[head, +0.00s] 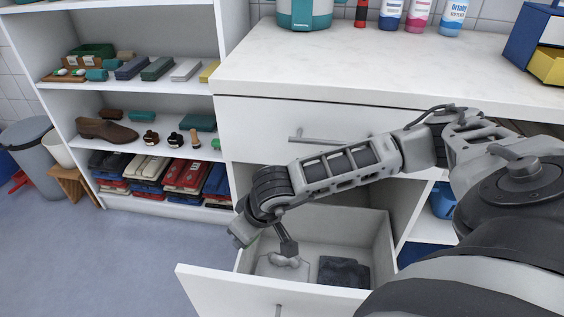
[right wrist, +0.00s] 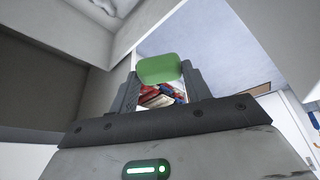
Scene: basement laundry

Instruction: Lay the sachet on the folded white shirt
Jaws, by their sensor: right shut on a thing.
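A green sachet (right wrist: 158,68) is held between the two fingers of my right gripper (right wrist: 160,78) in the right wrist view. In the head view that gripper (head: 240,234) is at the end of my right arm, over the left part of an open drawer; I cannot make out the sachet there. The folded white shirt (head: 272,268) lies in the drawer on the left, partly covered by a part of my arm. A pale lumpy patch at the top left of the wrist view may be this shirt. My left gripper is not in view.
A dark folded garment (head: 343,271) lies right of the shirt in the drawer. The drawer front (head: 235,295) stands out toward me. A white counter (head: 370,70) is above. A shelf (head: 165,208) with shoes and folded clothes stands left. The floor (head: 100,265) at left is clear.

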